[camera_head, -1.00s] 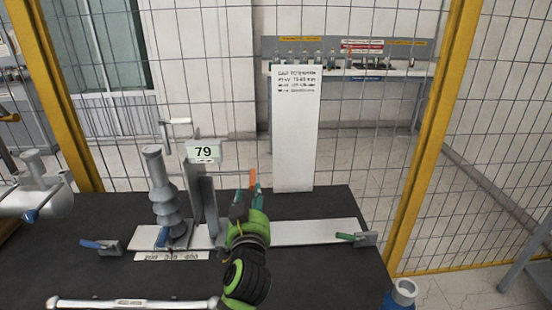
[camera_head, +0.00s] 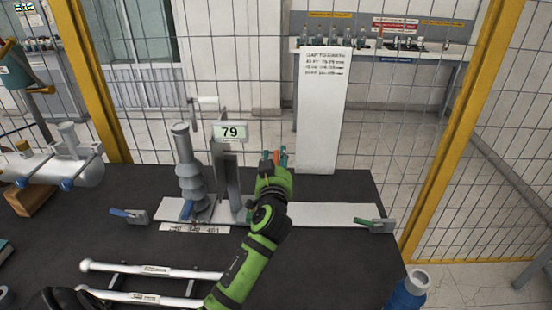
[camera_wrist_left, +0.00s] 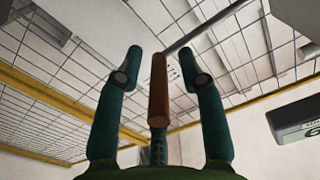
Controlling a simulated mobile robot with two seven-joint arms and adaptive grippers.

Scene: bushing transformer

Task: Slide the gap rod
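The gap rod's orange-brown handle (camera_wrist_left: 158,92) stands between the two dark green fingers of my left gripper (camera_wrist_left: 160,78) in the left wrist view. A thin grey bar (camera_wrist_left: 207,26) runs from its top to the upper right. The fingers are apart, with gaps on both sides of the handle. In the head view the left gripper (camera_head: 275,160) is right of the "79" display (camera_head: 230,133), and the orange handle (camera_head: 276,156) shows only slightly between the fingertips. The grey ribbed bushing (camera_head: 190,168) stands left of the display on the pale base plate (camera_head: 325,213). My right gripper is not seen.
Clamps with a blue handle (camera_head: 128,214) and a green handle (camera_head: 376,224) sit at the plate's ends. White rods (camera_head: 150,270) lie in front. A blue bottle (camera_head: 408,290) is at lower right.

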